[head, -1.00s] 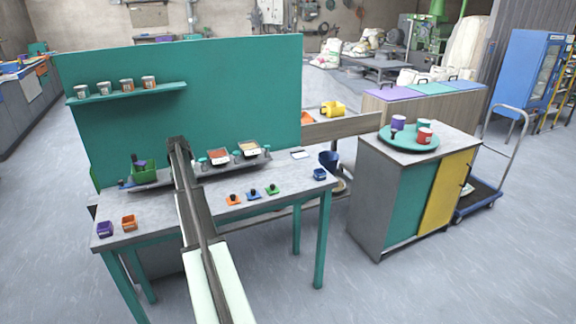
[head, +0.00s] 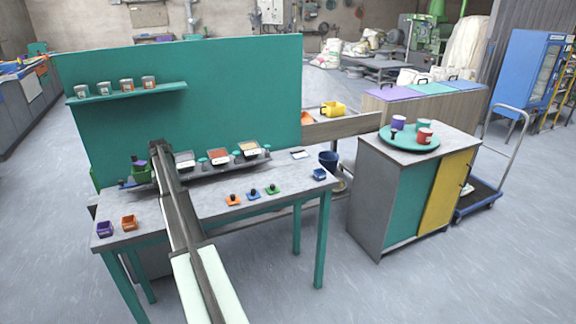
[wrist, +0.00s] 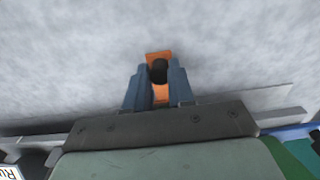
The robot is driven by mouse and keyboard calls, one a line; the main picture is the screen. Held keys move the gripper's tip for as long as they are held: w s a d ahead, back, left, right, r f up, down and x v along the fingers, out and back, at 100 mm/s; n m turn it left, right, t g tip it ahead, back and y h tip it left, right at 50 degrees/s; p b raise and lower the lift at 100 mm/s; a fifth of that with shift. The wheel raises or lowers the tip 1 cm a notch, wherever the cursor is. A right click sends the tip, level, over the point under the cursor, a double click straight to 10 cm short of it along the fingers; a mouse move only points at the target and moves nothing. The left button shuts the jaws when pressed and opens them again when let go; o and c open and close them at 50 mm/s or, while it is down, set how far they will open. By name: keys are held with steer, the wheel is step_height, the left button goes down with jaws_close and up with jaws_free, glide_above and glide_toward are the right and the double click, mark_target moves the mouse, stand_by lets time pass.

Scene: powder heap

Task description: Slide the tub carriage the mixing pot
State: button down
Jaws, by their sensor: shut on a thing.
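My gripper (wrist: 160,84) is shut on an orange piece with a black knob (wrist: 159,71), seen between its blue fingers in the wrist view. I cannot tell whether this piece belongs to the tub carriage. In the head view my arm hides the fingers and the held piece. A long grey rack along the bench back holds several labelled tubs, including a red-filled one (head: 219,154) and a tan-filled one (head: 249,148). A green box (head: 140,174) with something purple in it stands at the left end, partly behind my arm; I cannot tell if it is the mixing pot.
Orange (head: 233,200), blue (head: 254,194) and green (head: 273,189) knobbed pieces lie on the grey bench. Purple (head: 104,229) and orange (head: 128,222) trays sit at its front left. A teal panel (head: 230,90) stands behind.

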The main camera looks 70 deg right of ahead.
steer(key=shift+w+a, duration=2.9)
steer(key=shift+w, duration=0.1)
steer(key=c, duration=1.1)
jaws_free()
steer(key=shift+r, duration=0.1)
step_height(320, 180, up, 7)
steer(key=shift+r, duration=0.15)
